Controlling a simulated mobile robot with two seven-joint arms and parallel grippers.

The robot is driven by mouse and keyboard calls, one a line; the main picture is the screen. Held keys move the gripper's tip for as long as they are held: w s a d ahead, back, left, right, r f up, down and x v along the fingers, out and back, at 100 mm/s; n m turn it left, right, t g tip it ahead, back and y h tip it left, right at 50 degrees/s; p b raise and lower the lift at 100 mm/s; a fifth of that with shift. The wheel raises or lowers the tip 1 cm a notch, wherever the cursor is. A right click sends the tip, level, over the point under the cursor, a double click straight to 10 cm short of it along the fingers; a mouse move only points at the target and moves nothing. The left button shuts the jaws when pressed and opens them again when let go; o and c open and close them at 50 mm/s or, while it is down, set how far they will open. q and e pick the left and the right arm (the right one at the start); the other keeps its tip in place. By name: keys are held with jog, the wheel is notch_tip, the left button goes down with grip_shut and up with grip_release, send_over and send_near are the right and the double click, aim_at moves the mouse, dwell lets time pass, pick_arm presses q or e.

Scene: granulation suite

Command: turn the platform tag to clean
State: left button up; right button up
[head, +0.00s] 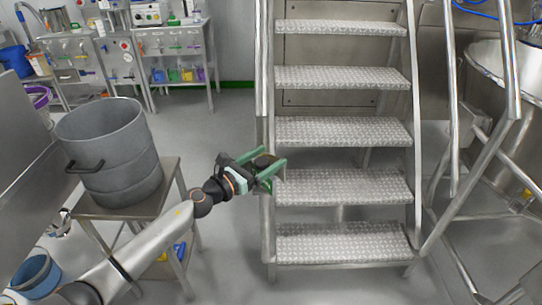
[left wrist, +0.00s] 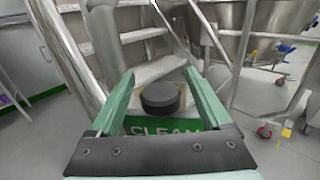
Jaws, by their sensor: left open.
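The platform tag sits at the left rail of the steel steps. In the left wrist view its green part with the word CLEAN (left wrist: 165,128) shows just above my gripper's dark palm bar, which hides its lower edge. A round black knob (left wrist: 160,97) stands on the tag; it also shows as a dark disc in the head view (head: 264,161). My left gripper (head: 273,172) is open, its green fingers on either side of the knob. In the left wrist view the fingers (left wrist: 160,76) show gaps to the knob. My right gripper is not in view.
The platform steps (head: 343,131) and their rails rise right beside my left gripper. A grey drum (head: 112,150) stands on a small steel table (head: 160,185) at the left. A steel vessel (head: 500,70) is at the right. Floor behind the gripper is clear.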

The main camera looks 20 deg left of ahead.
pick_arm(q)
jog(key=shift+x, duration=0.85)
jog(key=shift+c, duration=0.2)
grip_shut()
